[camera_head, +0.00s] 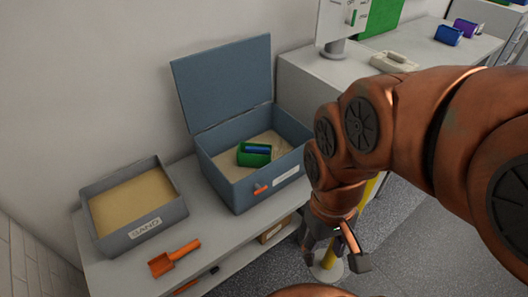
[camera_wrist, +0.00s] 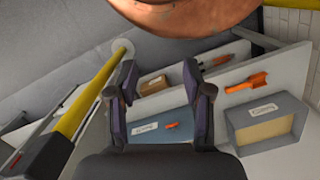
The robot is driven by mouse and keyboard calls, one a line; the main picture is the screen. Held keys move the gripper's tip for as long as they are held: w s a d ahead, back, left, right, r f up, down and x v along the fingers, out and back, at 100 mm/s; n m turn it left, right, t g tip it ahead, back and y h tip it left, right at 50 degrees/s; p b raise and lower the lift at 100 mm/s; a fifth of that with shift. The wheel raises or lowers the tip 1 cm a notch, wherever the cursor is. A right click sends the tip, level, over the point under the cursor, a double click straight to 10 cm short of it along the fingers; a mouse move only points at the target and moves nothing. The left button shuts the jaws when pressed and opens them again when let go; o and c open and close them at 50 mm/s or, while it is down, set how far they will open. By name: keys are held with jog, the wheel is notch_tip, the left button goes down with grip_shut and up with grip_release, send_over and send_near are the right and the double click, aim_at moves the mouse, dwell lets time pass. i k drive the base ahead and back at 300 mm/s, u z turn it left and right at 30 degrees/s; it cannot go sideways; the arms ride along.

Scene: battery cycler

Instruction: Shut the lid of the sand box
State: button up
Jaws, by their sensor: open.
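The sand box (camera_head: 232,200) is a blue-grey box on the grey bench, with its lid (camera_head: 225,82) standing open, upright at the back. Inside lie sand (camera_head: 222,166) and a green holder (camera_head: 254,158) with a blue cell. Its front has an orange latch (camera_head: 261,189) and a white label. My gripper (camera_head: 334,254) is open and empty, pointing down to the right of and in front of the box, apart from it. In the wrist view my open fingers (camera_wrist: 163,92) frame the box's front (camera_wrist: 150,140); the lid is not clearly visible there.
An open grey tray of sand (camera_head: 147,222) marked SAND stands left of the box, with an orange scoop (camera_head: 174,258) before it. A yellow pole (camera_wrist: 88,105) stands close to my gripper. A cardboard box (camera_wrist: 153,85) lies on the lower shelf. A counter (camera_head: 305,77) adjoins at right.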

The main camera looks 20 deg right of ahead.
aim_at(214, 85)
jog(key=k, duration=0.5)
jog(key=z, duration=0.3)
jog(key=i, duration=0.7)
jog(key=u, duration=0.75)
jog(key=i, duration=0.6)
jog(key=u, duration=0.75)
